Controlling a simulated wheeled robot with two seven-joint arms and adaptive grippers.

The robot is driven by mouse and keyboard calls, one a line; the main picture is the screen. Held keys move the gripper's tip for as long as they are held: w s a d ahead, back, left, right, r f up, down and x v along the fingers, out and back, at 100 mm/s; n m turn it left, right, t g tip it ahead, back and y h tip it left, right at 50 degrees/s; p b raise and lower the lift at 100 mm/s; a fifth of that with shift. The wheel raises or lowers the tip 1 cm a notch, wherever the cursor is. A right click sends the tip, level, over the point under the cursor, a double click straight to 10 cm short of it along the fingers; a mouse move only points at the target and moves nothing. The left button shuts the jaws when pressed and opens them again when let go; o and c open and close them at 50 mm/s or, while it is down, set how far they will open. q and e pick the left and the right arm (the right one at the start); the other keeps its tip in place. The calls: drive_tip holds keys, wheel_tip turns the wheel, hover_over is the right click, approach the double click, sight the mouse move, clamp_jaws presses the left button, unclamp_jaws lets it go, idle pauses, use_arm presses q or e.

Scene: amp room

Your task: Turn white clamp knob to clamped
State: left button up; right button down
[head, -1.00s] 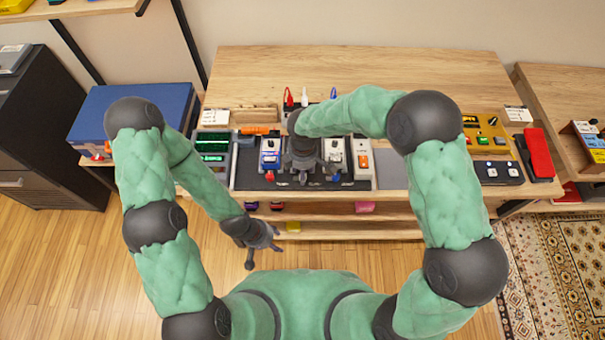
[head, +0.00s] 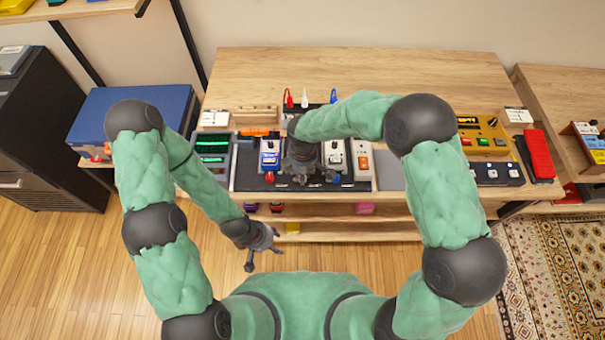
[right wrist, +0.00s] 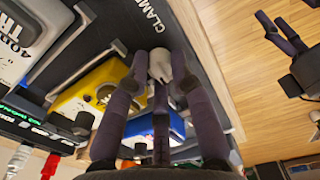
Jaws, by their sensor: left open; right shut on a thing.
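The white clamp knob (right wrist: 160,64) shows in the right wrist view near the edge of a dark board, beside a partly cut-off printed label starting "CLAM" (right wrist: 154,16). My right gripper (right wrist: 157,75) has its fingers around the knob and is shut on it. In the head view my right gripper (head: 300,170) is over the front of the pedal board (head: 250,184), and the knob is hidden beneath it. My left gripper (head: 264,248) is open and empty in front of the bench, away from the board.
A yellow pedal (right wrist: 92,90) and a blue one (right wrist: 140,126) lie close to my right fingers. A white pedal (head: 334,154) stands right of that gripper. A shelf (head: 345,236) runs below the bench top (head: 390,75). The floor (head: 60,270) at left is clear.

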drive_tip(key=shift+m, duration=0.3)
drive_tip(key=m+b, duration=0.1)
drive_tip(key=m, duration=0.3)
drive_tip(key=m+b, duration=0.1)
drive_tip(key=m, duration=0.3)
drive_tip(key=shift+f+m+b, duration=0.1)
drive_tip(key=shift+m+b, duration=0.2)
drive_tip(key=m+b, duration=0.1)
drive_tip(key=m, duration=0.3)
drive_tip(key=m+b, duration=0.1)
drive_tip(key=m, duration=0.3)
drive_tip(key=shift+m, duration=0.4)
drive_tip(key=c, duration=1.1)
unclamp_jaws()
drive_tip(key=shift+o, duration=0.2)
drive_tip(key=shift+r, duration=0.2)
